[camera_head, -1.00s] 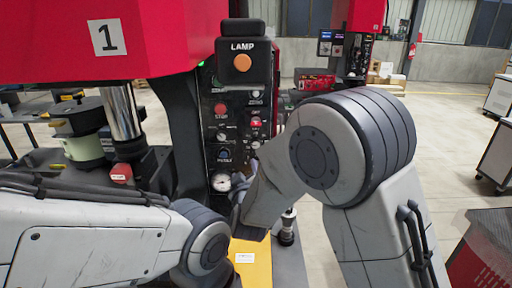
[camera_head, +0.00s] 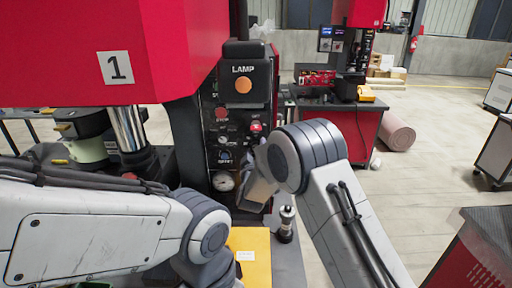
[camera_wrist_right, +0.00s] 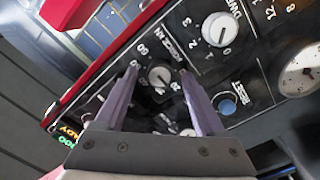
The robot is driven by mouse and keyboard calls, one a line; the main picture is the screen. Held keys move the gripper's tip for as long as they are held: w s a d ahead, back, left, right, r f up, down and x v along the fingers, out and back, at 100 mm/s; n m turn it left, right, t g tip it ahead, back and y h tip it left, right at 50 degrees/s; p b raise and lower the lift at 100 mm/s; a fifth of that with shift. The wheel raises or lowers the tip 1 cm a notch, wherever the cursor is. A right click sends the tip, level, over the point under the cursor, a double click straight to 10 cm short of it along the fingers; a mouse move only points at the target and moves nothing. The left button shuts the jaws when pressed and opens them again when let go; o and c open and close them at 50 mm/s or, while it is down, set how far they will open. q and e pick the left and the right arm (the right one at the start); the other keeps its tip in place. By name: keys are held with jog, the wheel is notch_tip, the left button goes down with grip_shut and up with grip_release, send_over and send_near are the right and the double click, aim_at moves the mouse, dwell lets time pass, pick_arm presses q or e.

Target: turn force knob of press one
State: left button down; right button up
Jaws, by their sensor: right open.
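Press one (camera_head: 150,50) is a red machine with a white "1" label. Its black control panel (camera_head: 238,106) carries a lamp button, switches and a gauge. In the right wrist view, the force knob (camera_wrist_right: 160,77) is a small round dial with a white marker, a numbered scale and a "FORCE kN" label. My right gripper (camera_wrist_right: 159,72) is open, its two fingers on either side of this knob. I cannot tell whether they touch it. In the head view my right wrist hides part of the panel, and the fingers are hard to make out. My left gripper is out of view.
The dwell knob (camera_wrist_right: 218,30), blue reset button (camera_wrist_right: 226,104) and gauge (camera_wrist_right: 299,73) lie close to the right gripper. Open floor lies to the right.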

jog(key=shift+w, duration=0.1)
grip_shut()
jog(key=shift+f+m+b, duration=0.15)
jog(key=shift+m+b, duration=0.35)
jog(key=shift+b, duration=0.35)
jog(key=m+b, duration=1.2)
jog(key=b, duration=0.2)
jog(key=shift+d+b, duration=0.1)
jog(key=shift+b, duration=0.25)
jog(key=m+b, duration=0.2)
jog(key=shift+m+y+b, duration=0.3)
jog(key=shift+m+b, duration=0.1)
jog(key=shift+r+m+b, duration=0.25)
jog(key=shift+m+b, duration=0.45)
jog(key=shift+m, duration=0.2)
jog(key=shift+g, duration=0.3)
